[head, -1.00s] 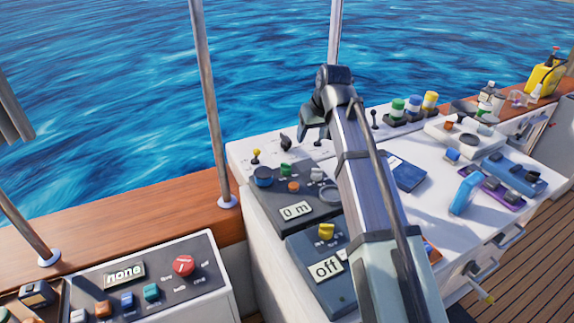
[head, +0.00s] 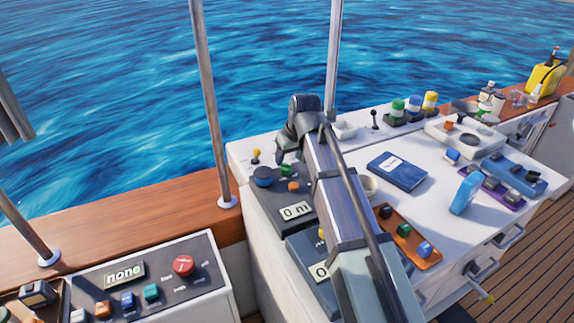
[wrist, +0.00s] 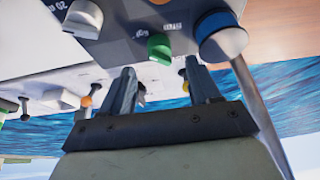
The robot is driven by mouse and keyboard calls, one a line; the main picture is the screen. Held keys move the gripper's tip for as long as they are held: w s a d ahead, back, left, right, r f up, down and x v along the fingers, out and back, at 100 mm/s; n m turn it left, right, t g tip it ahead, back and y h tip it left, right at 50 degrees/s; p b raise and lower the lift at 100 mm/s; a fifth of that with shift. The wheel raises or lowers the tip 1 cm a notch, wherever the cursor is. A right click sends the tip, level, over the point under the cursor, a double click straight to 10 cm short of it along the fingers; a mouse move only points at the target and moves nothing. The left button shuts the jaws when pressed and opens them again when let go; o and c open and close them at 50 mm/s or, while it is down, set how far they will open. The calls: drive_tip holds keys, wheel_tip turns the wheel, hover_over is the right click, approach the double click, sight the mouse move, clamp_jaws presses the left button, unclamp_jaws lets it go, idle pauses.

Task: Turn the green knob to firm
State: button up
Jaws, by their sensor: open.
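The green knob (head: 286,169) sits on a dark grey panel with a "0 m" display, close beside my gripper (head: 284,153) in the head view. The wrist view, which looks upside down, shows the knob (wrist: 159,48) just ahead of the gap between the two fingertips (wrist: 158,70). My gripper is open and empty, with a finger to either side of the knob's line. The knob appears apart from the fingers. Its small printed labels are too blurred to read fully.
A blue knob (wrist: 222,36) and a white knob (wrist: 83,17) flank the green one. An orange button (head: 293,187) sits near it. A yellow-tipped lever (head: 256,154) stands behind the panel. My arm hides part of the lower blue panel (head: 312,257).

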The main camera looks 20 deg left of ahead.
sight(287, 165)
drive_tip(key=shift+x, duration=2.65)
drive_tip(key=c, duration=1)
